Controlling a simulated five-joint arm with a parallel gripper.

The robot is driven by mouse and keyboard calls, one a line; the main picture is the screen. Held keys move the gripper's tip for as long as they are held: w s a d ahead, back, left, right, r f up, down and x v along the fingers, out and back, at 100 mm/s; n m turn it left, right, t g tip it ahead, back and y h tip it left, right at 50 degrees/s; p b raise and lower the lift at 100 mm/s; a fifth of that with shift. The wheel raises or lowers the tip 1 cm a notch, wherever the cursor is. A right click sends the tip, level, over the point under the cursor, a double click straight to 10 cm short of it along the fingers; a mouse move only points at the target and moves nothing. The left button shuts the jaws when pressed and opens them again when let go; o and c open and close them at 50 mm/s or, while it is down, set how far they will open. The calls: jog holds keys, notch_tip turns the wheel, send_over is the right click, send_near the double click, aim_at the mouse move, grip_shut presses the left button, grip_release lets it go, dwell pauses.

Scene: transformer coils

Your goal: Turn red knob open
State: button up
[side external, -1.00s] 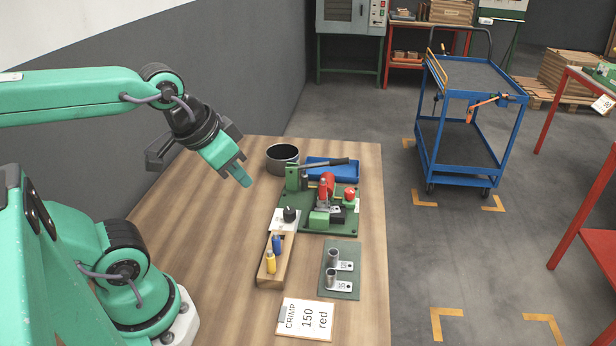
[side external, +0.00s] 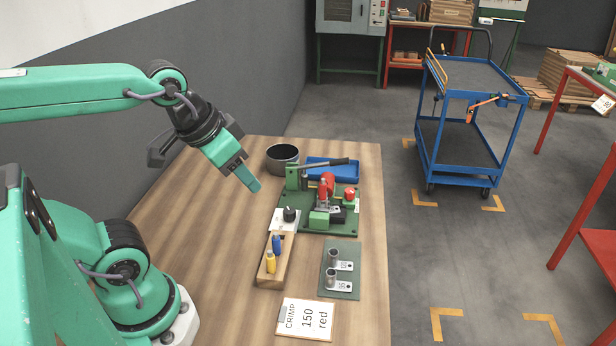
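A red knob (side external: 349,193) sits on the right side of the green fixture plate (side external: 307,226), beside a small white label. Other red parts (side external: 327,182) stand to its left on the same fixture. My gripper (side external: 254,185) is in the air left of the fixture, pointing down and to the right, apart from the knob. Its fingers overlap in this view, so their gap is hidden. Nothing shows between them.
A long-handled lever (side external: 325,162) crosses the back of the fixture, near a dark pot (side external: 283,157) and a blue tray (side external: 345,171).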

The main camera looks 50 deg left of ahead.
jog(key=w+r+m+g, duration=0.2)
jog(key=w+m, duration=0.4)
jog(key=w, duration=0.3)
jog(key=m+g, duration=0.4)
jog(key=m, duration=1.1)
send_over(350, 191)
jog(key=f, duration=1.4)
jog(key=shift+s+d+f, duration=0.1)
jog(key=shift+s+f, duration=0.1)
jog(key=shift+f, duration=0.05)
jog(key=shift+w+f+m, duration=0.15)
jog(key=shift+f+m, duration=0.1)
jog(key=shift+m, duration=0.05)
jog(key=shift+f, duration=0.15)
jog(key=shift+f, duration=3.75)
